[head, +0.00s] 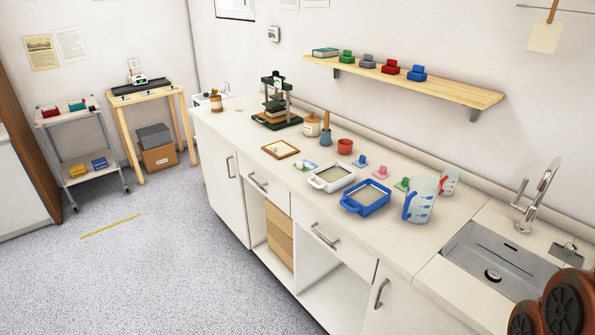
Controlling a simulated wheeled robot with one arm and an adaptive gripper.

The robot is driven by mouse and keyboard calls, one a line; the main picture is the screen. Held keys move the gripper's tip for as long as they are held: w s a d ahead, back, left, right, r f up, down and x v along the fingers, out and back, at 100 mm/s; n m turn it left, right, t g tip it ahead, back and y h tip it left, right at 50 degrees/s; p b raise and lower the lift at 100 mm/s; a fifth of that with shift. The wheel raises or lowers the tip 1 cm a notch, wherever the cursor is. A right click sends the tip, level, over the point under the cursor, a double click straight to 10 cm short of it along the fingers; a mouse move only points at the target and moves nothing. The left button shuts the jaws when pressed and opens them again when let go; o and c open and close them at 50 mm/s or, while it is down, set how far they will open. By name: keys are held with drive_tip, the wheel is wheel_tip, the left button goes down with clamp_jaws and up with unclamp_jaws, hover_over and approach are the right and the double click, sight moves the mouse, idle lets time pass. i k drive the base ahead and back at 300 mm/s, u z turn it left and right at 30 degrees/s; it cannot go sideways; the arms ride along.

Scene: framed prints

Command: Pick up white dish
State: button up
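My gripper is not in view; only reddish-brown round parts, likely of my arm, show at the bottom right corner, well away from the white dish.
A small wooden frame (281,149) lies left of the dish. Blue, pink and green small pieces, a red pot (345,147) and clear measuring jugs (419,199) stand behind and right. A sink (495,265) is at right. A shelf (420,83) hangs above. The floor at left is open.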

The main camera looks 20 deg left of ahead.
sight(335, 176)
drive_tip(key=u, duration=1)
drive_tip(key=i, duration=0.85)
drive_tip(key=u, duration=0.9)
